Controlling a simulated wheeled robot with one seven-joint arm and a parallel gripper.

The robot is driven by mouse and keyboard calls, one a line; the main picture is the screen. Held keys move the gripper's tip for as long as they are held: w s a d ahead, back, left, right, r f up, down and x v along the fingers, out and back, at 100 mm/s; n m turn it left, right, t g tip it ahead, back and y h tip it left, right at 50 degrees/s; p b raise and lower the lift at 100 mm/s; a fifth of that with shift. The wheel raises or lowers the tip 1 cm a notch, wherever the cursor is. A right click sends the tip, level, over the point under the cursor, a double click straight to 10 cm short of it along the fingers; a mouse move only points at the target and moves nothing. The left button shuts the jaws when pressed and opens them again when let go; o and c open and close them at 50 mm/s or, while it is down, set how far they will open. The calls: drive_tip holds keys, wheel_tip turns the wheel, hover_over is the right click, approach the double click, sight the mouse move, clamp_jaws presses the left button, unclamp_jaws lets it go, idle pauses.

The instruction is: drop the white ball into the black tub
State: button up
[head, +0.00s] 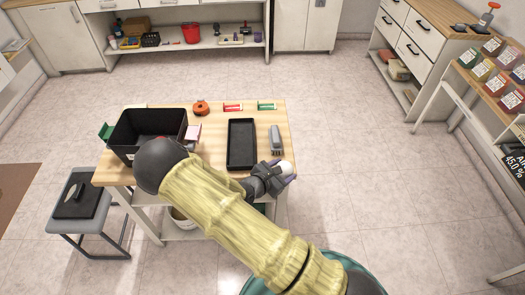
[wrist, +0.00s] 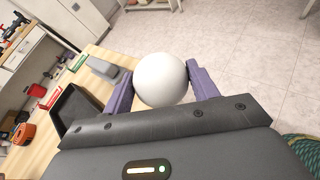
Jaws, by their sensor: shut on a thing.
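The white ball (wrist: 161,79) is held between the two purple fingers of my gripper (wrist: 160,86) in the wrist view. In the head view the ball (head: 285,168) shows at the tip of my gripper (head: 284,175), near the right edge of the wooden table. My gripper is shut on the ball. The black tub (head: 121,152) stands at the left end of the table, and my arm partly covers its right front corner. Something red shows inside it; the rest of its inside is dark. My gripper is to the right of the tub, apart from it.
On the table (head: 215,119) lie a black tray (head: 242,144), a grey tool (head: 275,139), an orange round thing (head: 201,108) and red (head: 233,107) and green (head: 266,105) packets. A grey stool (head: 81,199) stands left.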

drive_tip(key=s+d+f+m+b, duration=0.1)
drive_tip(key=s+d+f+b, duration=0.2)
drive_tip(key=f+b, duration=0.3)
wheel_tip(320, 180, down, 3)
drive_tip(key=shift+s+d+f+g+h, duration=0.2)
drive_tip(key=shift+d+g+h, duration=0.1)
drive_tip(key=shift+d+h, duration=0.15)
